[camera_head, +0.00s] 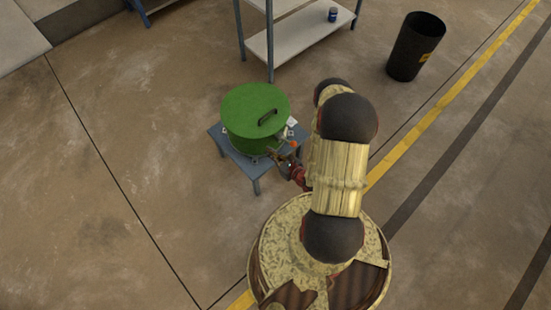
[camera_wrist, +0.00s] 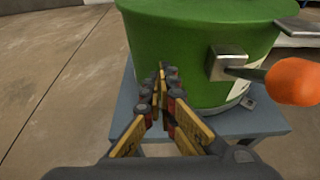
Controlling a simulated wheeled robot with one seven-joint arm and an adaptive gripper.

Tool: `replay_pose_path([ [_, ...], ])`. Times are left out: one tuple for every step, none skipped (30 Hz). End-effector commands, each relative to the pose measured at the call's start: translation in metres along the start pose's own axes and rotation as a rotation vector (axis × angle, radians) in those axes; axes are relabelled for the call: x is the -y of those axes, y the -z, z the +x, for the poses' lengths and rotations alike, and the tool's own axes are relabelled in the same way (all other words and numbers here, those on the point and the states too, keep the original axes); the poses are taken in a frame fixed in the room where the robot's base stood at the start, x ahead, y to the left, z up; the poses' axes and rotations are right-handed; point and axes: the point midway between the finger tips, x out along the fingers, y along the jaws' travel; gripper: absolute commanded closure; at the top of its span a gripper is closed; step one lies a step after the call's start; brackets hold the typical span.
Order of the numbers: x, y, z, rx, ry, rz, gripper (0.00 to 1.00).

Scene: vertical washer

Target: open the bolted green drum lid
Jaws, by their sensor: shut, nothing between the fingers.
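The green drum (camera_head: 245,138) stands upright on a small blue-grey table. In the wrist view the drum's green side (camera_wrist: 180,50) carries a metal bracket (camera_wrist: 226,62) with a rod ending in an orange knob (camera_wrist: 296,82). The knob also shows in the head view (camera_head: 293,144). My gripper (camera_wrist: 162,80) is shut and empty, left of the bracket and knob, pointing toward the drum's lower side. It appears close to the drum; contact cannot be told. My arm partly hides the area right of the drum in the head view.
The table (camera_head: 255,168) has a narrow free rim around the drum. A shelf rack (camera_head: 300,35) with a blue can (camera_head: 332,15) stands behind. A black bin (camera_head: 415,48) is at the back right. The floor to the left is clear.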

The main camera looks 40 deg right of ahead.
Motion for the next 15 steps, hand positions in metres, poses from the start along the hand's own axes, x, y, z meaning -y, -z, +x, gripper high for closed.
replay_pose_path([
  [-0.002,0.002,0.011,0.001,-0.005,-0.003,1.00],
  [-0.002,0.002,0.017,0.001,-0.005,-0.003,1.00],
  [-0.002,0.002,0.025,0.002,-0.005,-0.004,1.00],
  [-0.002,0.002,0.030,0.002,-0.005,-0.004,1.00],
  [-0.002,0.002,0.036,0.003,-0.005,-0.003,1.00],
  [-0.001,-0.004,0.033,0.002,-0.001,0.000,1.00],
  [0.000,-0.008,0.030,0.001,-0.001,0.001,1.00],
  [0.000,-0.012,0.029,0.002,0.000,0.000,1.00],
  [0.000,-0.016,0.027,0.001,0.000,0.001,1.00],
  [0.000,-0.019,0.026,0.002,0.000,0.001,1.00],
  [0.000,-0.022,0.025,0.002,0.000,0.000,1.00],
  [0.000,-0.025,0.024,0.001,0.000,0.001,1.00],
  [0.000,-0.028,0.023,0.001,0.000,0.001,1.00],
  [0.000,-0.030,0.022,0.001,0.000,0.000,1.00],
  [0.000,-0.032,0.021,0.001,-0.001,0.001,1.00],
])
